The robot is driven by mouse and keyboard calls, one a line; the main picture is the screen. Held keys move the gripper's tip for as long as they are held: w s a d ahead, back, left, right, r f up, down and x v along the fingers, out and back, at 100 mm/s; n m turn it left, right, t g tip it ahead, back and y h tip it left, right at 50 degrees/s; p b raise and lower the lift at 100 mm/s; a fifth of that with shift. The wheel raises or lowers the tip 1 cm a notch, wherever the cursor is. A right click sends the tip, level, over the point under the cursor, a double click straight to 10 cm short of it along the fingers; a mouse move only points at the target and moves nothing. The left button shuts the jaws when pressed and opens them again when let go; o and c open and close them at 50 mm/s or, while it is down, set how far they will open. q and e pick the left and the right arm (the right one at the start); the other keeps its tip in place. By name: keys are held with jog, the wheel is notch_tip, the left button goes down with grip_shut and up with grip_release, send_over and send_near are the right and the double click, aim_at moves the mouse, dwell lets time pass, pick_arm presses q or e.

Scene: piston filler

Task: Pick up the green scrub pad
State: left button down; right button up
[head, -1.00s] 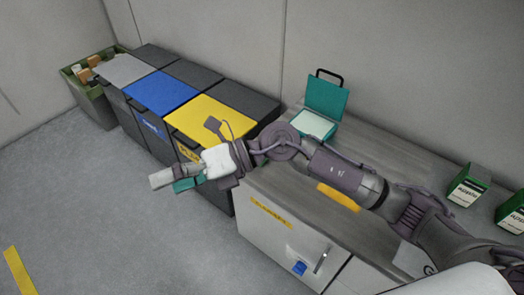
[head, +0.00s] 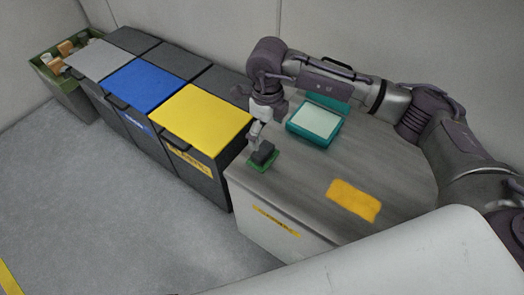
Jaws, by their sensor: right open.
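The green scrub pad (head: 260,166) lies near the front left corner of the grey counter top (head: 290,190). A dark block shows above the green; I cannot tell whether it is part of the pad or of a finger. My right gripper (head: 258,140) points down from above, with its fingertips at or just over the pad. It is open, and I cannot tell whether it touches the pad. My left gripper is not in view.
An open teal case (head: 314,124) with a pale inside stands behind, below my right arm. A yellow cloth (head: 353,200) lies on the counter. Bins with yellow (head: 205,118), blue (head: 145,86) and grey (head: 100,60) lids stand left. A green crate (head: 62,85) is beyond.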

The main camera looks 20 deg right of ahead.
aim_at(263, 149)
notch_tip(263, 149, down, 4)
jog(key=shift+w+f, duration=0.15)
jog(key=shift+f, duration=0.1)
jog(key=f, duration=0.4)
jog(key=shift+w+a+f+b, duration=0.2)
jog(key=shift+w+a+b, duration=0.1)
jog(key=shift+w+b, duration=0.1)
jog(key=shift+f, duration=0.35)
jog(key=shift+c, duration=0.2)
jog(key=c, duration=0.5)
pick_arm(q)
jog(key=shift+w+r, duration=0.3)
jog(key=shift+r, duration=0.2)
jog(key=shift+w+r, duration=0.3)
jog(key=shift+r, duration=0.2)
pick_arm(e)
jog(key=c, duration=0.6)
jog(key=shift+r, duration=0.1)
jog(key=shift+c, duration=0.2)
